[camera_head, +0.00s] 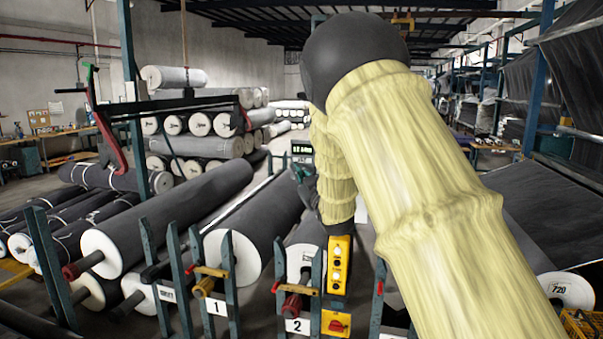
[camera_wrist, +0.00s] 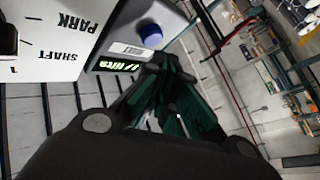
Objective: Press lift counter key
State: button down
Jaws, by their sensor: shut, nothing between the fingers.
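The counter is a grey box (camera_wrist: 105,30) with a lit green display (camera_wrist: 118,66), a small white label and a round blue key (camera_wrist: 150,35), upside down in the wrist view. In the head view its dark display (camera_head: 302,148) shows small beyond my forearm. My gripper (camera_wrist: 162,62) is shut and empty. Its dark green fingertips appear beside the display and just below the blue key in the picture; whether they touch the box I cannot tell. In the head view my gripper (camera_head: 299,172) shows small and dark below the display, partly hidden by my arm.
A white panel (camera_wrist: 45,45) marked PARK and SHAFT, with a black knob, adjoins the counter. A yellow button box (camera_head: 339,265) and a red switch (camera_head: 336,323) stand below my arm. Grey rolls (camera_head: 165,215) on blue racks fill the floor, with stacked rolls (camera_head: 200,124) behind.

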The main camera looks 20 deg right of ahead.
jog(key=shift+w+d+b, duration=0.55)
jog(key=shift+w, duration=0.2)
dwell(1.2)
jog(key=shift+a, duration=0.1)
dwell(0.4)
jog(key=shift+s+a+b, duration=0.45)
jog(key=shift+s, duration=0.3)
jog(key=s+a+b, duration=0.1)
jog(key=s, duration=0.1)
jog(key=s+a+b, duration=0.1)
jog(key=s, duration=0.1)
jog(key=shift+a, duration=0.4)
dwell(0.7)
